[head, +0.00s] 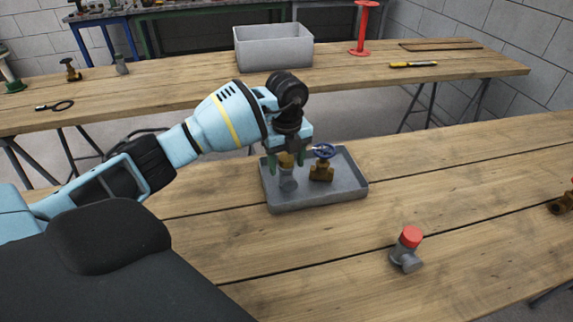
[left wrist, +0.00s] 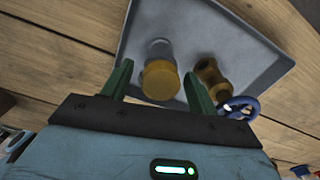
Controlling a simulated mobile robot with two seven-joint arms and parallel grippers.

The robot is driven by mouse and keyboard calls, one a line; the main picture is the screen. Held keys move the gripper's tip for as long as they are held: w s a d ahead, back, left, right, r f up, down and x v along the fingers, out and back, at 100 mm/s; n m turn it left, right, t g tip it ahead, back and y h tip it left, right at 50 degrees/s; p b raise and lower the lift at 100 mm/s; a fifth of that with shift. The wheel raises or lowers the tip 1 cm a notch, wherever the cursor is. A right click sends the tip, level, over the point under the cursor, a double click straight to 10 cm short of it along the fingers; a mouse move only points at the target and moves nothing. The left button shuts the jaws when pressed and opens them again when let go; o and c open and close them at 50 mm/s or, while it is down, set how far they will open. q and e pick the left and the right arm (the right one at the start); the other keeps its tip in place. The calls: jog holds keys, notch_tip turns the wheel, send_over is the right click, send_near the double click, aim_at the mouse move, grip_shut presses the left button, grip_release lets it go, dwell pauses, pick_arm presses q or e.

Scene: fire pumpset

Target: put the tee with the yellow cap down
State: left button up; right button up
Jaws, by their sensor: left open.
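The tee with the yellow cap (head: 287,177) stands in the left part of a grey tray (head: 320,203) on the near table. My left gripper (head: 285,162) is right above it, with green fingers apart on either side of the cap. In the left wrist view, the yellow cap (left wrist: 160,80) lies between the open fingertips (left wrist: 156,78), with a gap to each finger. A brass valve with a blue handwheel (head: 322,170) stands to its right in the same tray; it also shows in the left wrist view (left wrist: 212,78). My right gripper is not in view.
A grey tee with a red cap (head: 408,250) stands on the near table, right of the tray. A brass fitting (head: 563,203) is at the right edge. The far table holds a grey bin (head: 273,47), a red stand (head: 364,28) and a yellow tool (head: 413,64).

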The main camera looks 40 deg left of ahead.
pick_arm(q)
notch_tip(320, 180, up, 11)
jog(key=shift+f, duration=0.1)
dwell(0.7)
